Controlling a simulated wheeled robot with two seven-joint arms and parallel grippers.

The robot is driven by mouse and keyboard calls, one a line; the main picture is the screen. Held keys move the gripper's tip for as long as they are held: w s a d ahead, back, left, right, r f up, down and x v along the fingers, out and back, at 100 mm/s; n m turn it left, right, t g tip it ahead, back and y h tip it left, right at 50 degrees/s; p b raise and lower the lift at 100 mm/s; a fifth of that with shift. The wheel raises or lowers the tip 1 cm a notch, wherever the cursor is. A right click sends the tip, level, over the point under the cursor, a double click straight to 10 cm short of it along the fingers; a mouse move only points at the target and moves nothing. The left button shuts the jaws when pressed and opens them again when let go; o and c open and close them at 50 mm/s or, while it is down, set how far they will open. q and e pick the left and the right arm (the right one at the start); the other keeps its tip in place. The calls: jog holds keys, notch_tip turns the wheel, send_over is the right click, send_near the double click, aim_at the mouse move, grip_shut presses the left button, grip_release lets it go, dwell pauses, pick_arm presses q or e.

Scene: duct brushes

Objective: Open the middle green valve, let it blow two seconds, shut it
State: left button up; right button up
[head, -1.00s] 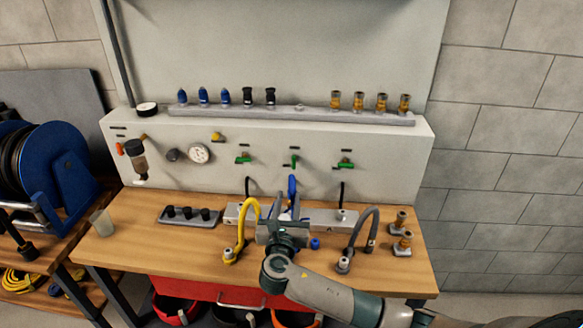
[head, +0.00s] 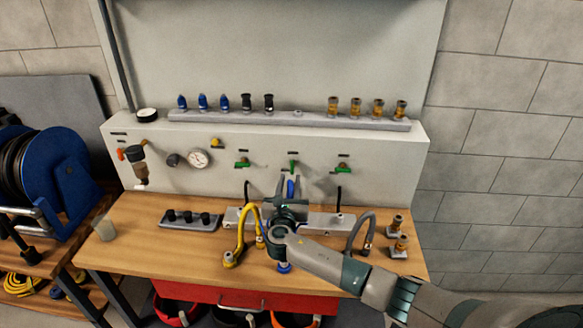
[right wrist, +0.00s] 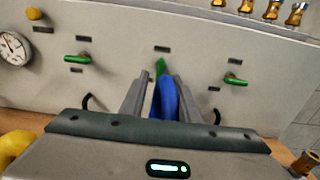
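The middle green valve (head: 293,165) is on the grey panel between two other green valves. Its handle looks upright, while theirs lie sideways. In the right wrist view, the middle valve's handle (right wrist: 160,68) shows just beyond my fingertips. My right gripper (head: 292,182) points at the panel just below this valve, and its fingers are apart. In the right wrist view, the open fingers (right wrist: 159,84) frame a blue hose (right wrist: 167,98) that hides the lower part of the valve. I cannot tell whether a finger touches the hose. My left gripper is not in view.
The left green valve (head: 243,163) and right green valve (head: 343,169) flank the middle one. A yellow hose (head: 241,235) and a grey hose (head: 361,230) stand on the bench either side of my right arm. Brass fittings (head: 398,245) stand at the bench's right end.

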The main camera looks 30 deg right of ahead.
aim_at(292, 168)
jog(key=shift+p+x, duration=0.55)
jog(key=shift+x, duration=2.8)
grip_shut()
